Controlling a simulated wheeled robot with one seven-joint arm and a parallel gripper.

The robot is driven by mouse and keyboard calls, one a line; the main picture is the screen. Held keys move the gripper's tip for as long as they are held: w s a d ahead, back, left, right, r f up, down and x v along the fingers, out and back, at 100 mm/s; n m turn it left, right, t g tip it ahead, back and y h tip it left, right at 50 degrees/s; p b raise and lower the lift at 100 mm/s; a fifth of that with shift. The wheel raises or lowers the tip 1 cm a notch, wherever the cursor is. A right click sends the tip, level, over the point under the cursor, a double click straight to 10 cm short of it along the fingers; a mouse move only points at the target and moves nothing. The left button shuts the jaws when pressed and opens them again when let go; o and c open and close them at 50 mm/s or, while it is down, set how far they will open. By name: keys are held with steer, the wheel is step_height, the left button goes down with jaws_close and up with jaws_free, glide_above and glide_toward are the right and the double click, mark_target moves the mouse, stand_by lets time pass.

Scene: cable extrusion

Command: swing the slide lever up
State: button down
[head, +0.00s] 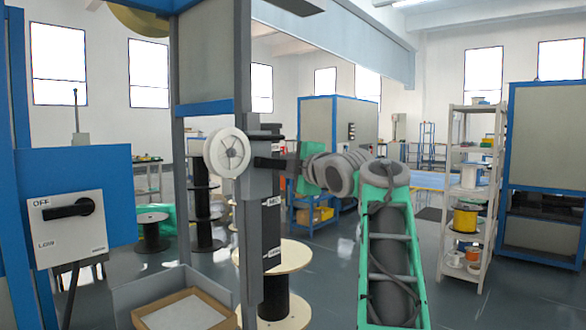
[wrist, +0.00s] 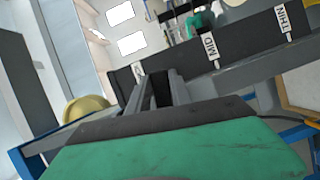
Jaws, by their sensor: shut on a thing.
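The slide lever (head: 266,162) is a short dark bar at the upper part of a grey post, in the head view. My gripper (head: 291,161) comes from the right and is shut on its outer end. Below it, a black scale plate (head: 271,222) carries a MID label and a lower label. In the wrist view, my gripper's fingers (wrist: 160,88) reach to the black plate (wrist: 250,40), close to a partly hidden end label. The MID and THIN labels lie farther right there. The lever between the fingers is hard to make out.
A white pulley wheel (head: 227,152) sits just left of the post. An OFF switch box (head: 72,228) is at the left. A cardboard box (head: 185,308) and a wooden spool (head: 290,262) stand below. A shelf rack (head: 470,190) is at the right, with open floor before it.

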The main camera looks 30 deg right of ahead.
steer(key=shift+r, duration=0.2)
steer(key=c, duration=1.2)
jaws_free()
steer(key=shift+f, duration=0.1)
steer(key=shift+o, duration=0.2)
steer(key=s, duration=0.7)
steer(key=shift+s+a+r, duration=0.25)
steer(key=shift+s+a, duration=0.1)
steer(key=shift+a, duration=0.1)
